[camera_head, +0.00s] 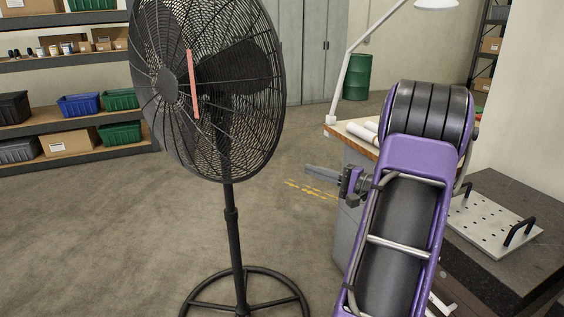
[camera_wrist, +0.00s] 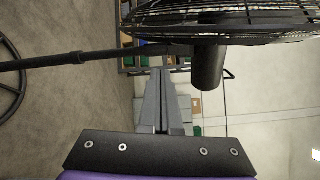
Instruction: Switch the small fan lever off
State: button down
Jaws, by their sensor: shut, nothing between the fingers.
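The black pedestal fan (camera_head: 225,75) stands on the floor left of centre in the head view, its round cage above a thin pole and a ring base. The wrist view shows it sideways, with its cage (camera_wrist: 225,22) across the top and a dark motor housing (camera_wrist: 208,68) behind. A thin bent dark piece (camera_wrist: 230,74) shows beside the housing; I cannot tell whether it is the lever. No lever is clearly visible in the head view. My gripper (camera_head: 309,168) is shut and empty, right of the fan and apart from it. Its grey fingers (camera_wrist: 160,74) point toward the fan.
An orange strip (camera_head: 193,84) hangs at the cage front. A workbench (camera_head: 350,131) with a white lamp stands behind my arm. A dark table (camera_head: 500,262) with a perforated plate (camera_head: 483,222) is at right. Shelves with bins line the back left. Floor around the fan is clear.

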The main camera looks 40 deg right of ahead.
jog(key=shift+s+d+r+m, duration=0.1)
jog(key=shift+s+d+m, duration=0.25)
jog(key=shift+d, duration=0.25)
jog(key=w+a+r+p, duration=0.1)
jog(key=w+a, duration=0.6)
jog(key=w, duration=0.2)
jog(key=shift+r, duration=0.15)
jog(key=shift+w+a, duration=0.1)
